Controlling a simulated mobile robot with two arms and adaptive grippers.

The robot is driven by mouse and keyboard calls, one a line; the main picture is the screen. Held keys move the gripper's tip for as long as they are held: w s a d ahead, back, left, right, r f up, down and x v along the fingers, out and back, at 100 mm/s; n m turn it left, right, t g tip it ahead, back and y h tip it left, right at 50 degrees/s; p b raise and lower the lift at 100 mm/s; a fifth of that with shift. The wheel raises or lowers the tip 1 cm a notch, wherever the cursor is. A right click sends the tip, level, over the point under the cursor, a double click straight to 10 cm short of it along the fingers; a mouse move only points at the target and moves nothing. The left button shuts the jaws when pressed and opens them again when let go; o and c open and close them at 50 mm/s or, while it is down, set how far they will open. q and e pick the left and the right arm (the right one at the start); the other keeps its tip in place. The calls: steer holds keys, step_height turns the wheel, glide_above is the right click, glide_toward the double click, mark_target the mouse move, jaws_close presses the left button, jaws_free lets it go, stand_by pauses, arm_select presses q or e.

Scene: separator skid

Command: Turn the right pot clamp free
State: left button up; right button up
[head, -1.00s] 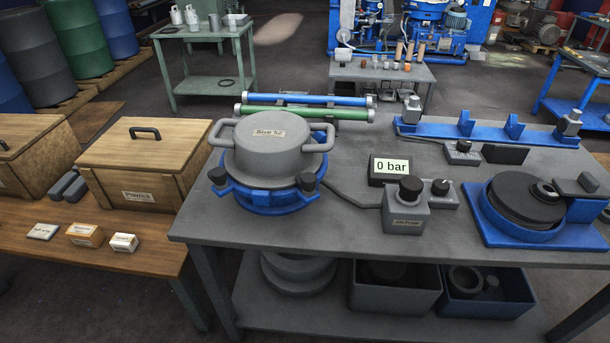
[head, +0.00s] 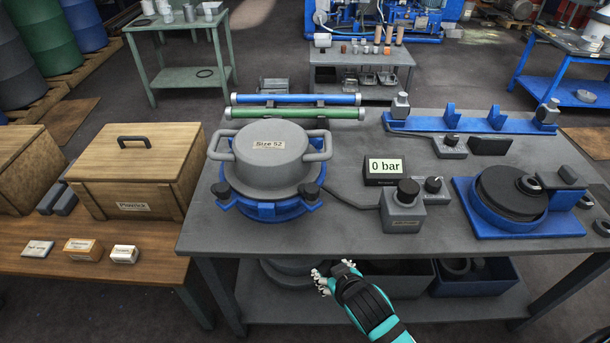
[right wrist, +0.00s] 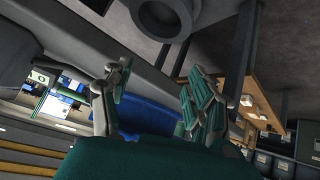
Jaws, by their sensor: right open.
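The grey pot (head: 272,156) marked "Size 52" sits upright in a blue ring base (head: 262,209) on the grey table. Two dark clamp knobs stand at the base's front: the right pot clamp (head: 308,191) and the left pot clamp (head: 222,190). My right gripper (head: 334,275) is in front of the table's front edge, below and apart from the right clamp. In the right wrist view its fingers (right wrist: 155,105) are spread with nothing seen between them. My left gripper is not in view.
A "0 bar" display (head: 385,171) and a grey control box with a dark knob (head: 403,207) stand right of the pot. Blue and green tubes (head: 296,100) lie behind it. A blue fixture with dark discs (head: 513,200) is at the right. Bins stand on the lower shelf.

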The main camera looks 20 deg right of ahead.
steer(key=w+a+r+n+t+y, duration=0.1)
steer(key=w+a+r+t, duration=0.2)
steer(key=w+r, duration=0.3)
steer(key=w+a+r+n+t+y, duration=0.1)
steer(key=w+a+r+t, duration=0.2)
steer(key=w+r, duration=0.35)
steer(key=w+a+r+n+t+y, duration=0.15)
steer(key=a+r+n+y, duration=0.3)
steer(key=r, duration=0.45)
steer(key=w+a+r+n+t+y, duration=0.1)
steer(key=a+r+n+t+y, duration=0.15)
steer(key=a+r+y, duration=0.4)
steer(key=s+a+r+n+g+y, duration=0.3)
steer(key=a+r+n+g, duration=0.15)
steer(key=n+g, duration=0.35)
steer(key=s+a+r+n+g+y, duration=0.2)
steer(key=a+r+n+g+y, duration=0.15)
steer(key=a+n+g, duration=0.45)
steer(key=n+g+h+p, duration=0.1)
steer(key=n+g+h, duration=0.2)
steer(key=h, duration=1.7)
glide_above(312, 186)
step_height(312, 186, down, 4)
steer(key=shift+y, duration=0.25)
step_height(312, 186, down, 18)
steer(key=p, duration=0.4)
steer(key=shift+r+p, duration=0.2)
steer(key=shift+p, duration=0.1)
